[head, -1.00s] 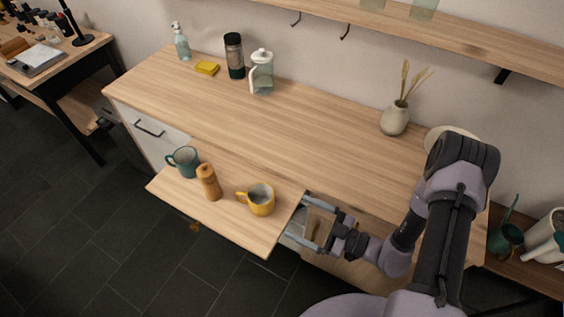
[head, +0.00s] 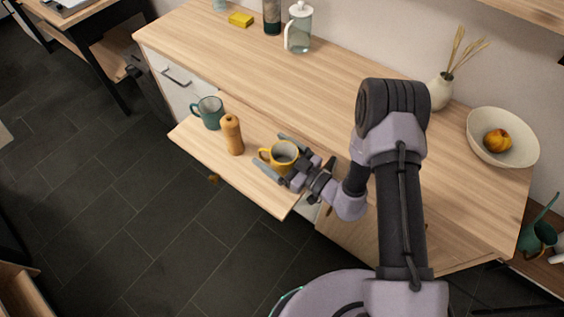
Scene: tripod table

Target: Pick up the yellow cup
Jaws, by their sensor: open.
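The yellow cup (head: 284,153) stands upright on the pull-out board (head: 203,156), with its handle toward the left. My gripper (head: 274,154) is open, with one finger on the far side of the cup and the other on the near side. The cup sits between the fingers; whether they touch it I cannot tell. The right lower part of the cup is partly hidden by my gripper.
A wooden pepper mill (head: 232,135) stands just left of the cup, and a teal mug (head: 209,112) stands beyond it. The counter (head: 320,95) behind is mostly clear. A bowl (head: 503,150) with fruit stands at the right.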

